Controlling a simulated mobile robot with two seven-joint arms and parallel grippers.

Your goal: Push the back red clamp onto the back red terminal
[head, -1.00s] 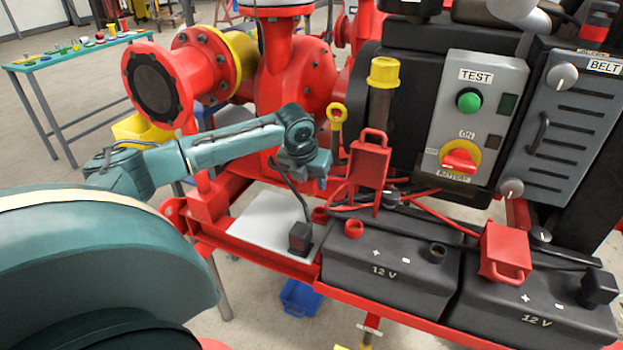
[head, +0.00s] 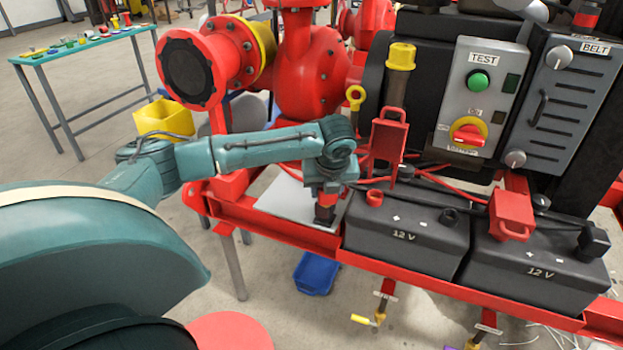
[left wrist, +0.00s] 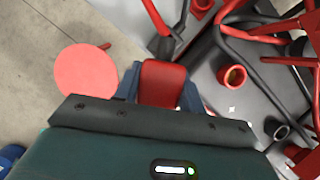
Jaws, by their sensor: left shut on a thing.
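My left gripper (head: 325,198) points down at the left end of the left battery. It is shut on a red block that I take to be the red clamp (left wrist: 163,82), seen between the blue fingers in the left wrist view. In the head view only a small red and dark part of it shows below the fingers. A red ring-shaped terminal (head: 374,198) stands on the left battery, to the right of the gripper. The terminal also shows in the left wrist view (left wrist: 234,77), open on top and apart from the held block. My right gripper is not in view.
Two black 12 V batteries (head: 404,236) sit on the red skid frame. Another red box-shaped piece (head: 512,213) is on the right. A blue bin (head: 316,273) lies on the floor.

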